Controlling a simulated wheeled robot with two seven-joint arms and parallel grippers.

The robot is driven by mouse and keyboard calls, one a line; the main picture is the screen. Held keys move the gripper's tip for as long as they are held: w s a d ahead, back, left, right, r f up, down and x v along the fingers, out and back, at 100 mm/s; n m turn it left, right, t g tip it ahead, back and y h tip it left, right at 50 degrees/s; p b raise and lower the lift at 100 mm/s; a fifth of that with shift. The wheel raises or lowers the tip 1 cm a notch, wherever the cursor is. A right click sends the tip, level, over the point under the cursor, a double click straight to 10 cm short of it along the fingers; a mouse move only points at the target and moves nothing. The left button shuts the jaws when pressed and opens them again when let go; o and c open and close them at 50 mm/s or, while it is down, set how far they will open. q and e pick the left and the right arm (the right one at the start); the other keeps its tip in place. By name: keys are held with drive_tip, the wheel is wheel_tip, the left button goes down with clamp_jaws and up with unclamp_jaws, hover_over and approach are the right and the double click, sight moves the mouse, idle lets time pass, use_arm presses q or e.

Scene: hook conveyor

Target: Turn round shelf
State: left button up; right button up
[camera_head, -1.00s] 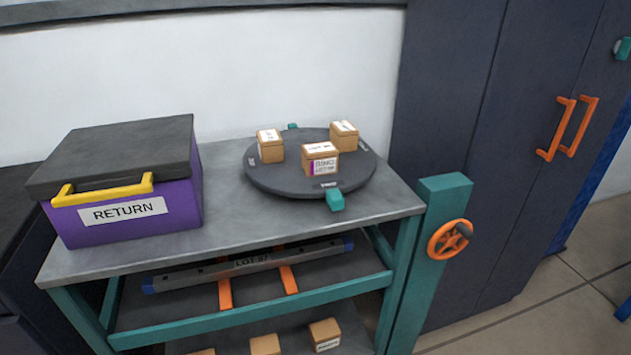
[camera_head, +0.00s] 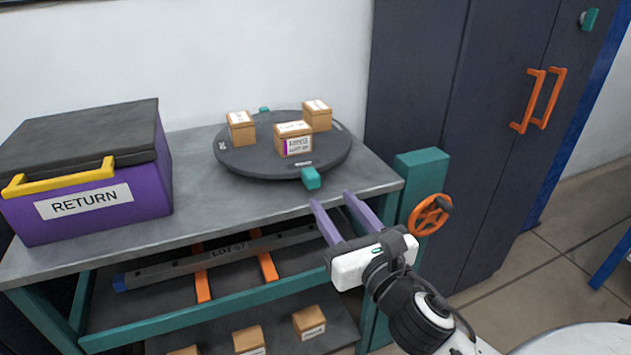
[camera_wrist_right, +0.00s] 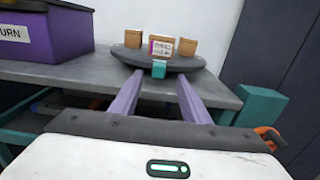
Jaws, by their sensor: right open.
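The round shelf (camera_head: 245,160) is a dark grey turntable on the table top, with three small cardboard boxes on it. A teal knob (camera_head: 311,178) sticks out from its front rim, and a second teal knob (camera_head: 264,110) shows at its back. In the right wrist view the front knob (camera_wrist_right: 159,69) lies ahead, between the lines of the fingers. My right gripper (camera_head: 336,204) is open and empty, with purple fingers apart, just in front of the table edge and short of the front knob. It also shows in the right wrist view (camera_wrist_right: 158,90). My left gripper is out of view.
A purple RETURN box (camera_head: 90,200) with a yellow handle stands on the table's left. A teal post (camera_head: 420,165) with an orange handwheel (camera_head: 429,215) stands at the table's right corner. A dark cabinet (camera_head: 480,110) is behind. Table top (camera_head: 200,210) between is clear.

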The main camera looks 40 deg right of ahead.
sight(315, 179)
drive_tip(key=x, duration=1)
drive_tip(key=shift+a, duration=0.1)
drive_tip(key=shift+c, duration=0.4)
clamp_jaws()
